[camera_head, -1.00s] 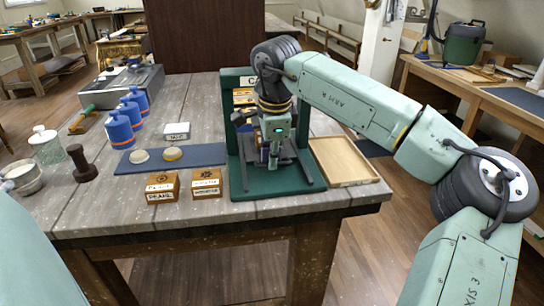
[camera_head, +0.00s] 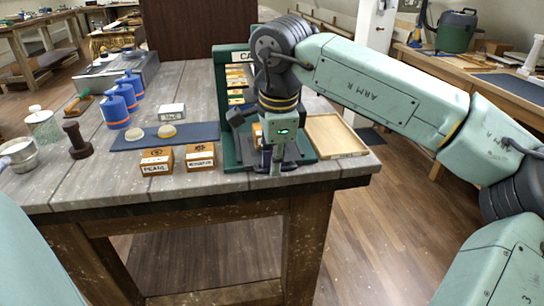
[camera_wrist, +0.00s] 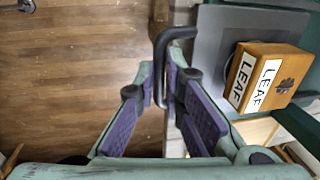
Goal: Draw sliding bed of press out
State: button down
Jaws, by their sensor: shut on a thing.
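The press is a green frame (camera_head: 222,105) on the table, with a sign at its top partly hidden by my arm. Its sliding bed is a grey plate (camera_wrist: 212,45) in the wrist view, carrying a wooden block (camera_wrist: 262,82) labelled LEAF. A dark hooked handle (camera_wrist: 176,34) is at the bed's front side. My gripper (camera_wrist: 159,78) is shut on this handle, with purple pads on either side of it. In the head view my gripper (camera_head: 276,168) is at the table's front edge and hides most of the bed and handle.
A shallow wooden tray (camera_head: 335,150) is right of the press. Left are blocks labelled PEARL (camera_head: 157,162) and another wooden block (camera_head: 200,158), a blue mat (camera_head: 205,132), blue bottles (camera_head: 115,110) and a dark stamp (camera_head: 76,140). Open floor lies before the table.

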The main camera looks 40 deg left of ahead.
jog(key=shift+s+d, duration=0.15)
jog(key=c, duration=1.7)
grip_release()
jog(key=shift+r, duration=0.1)
jog(key=r, duration=0.4)
jog(key=s+d+r, duration=0.1)
jog(key=r, duration=0.6)
jog(key=shift+s+d+r, duration=0.2)
jog(key=shift+d+r, duration=0.1)
jog(key=shift+r, duration=0.05)
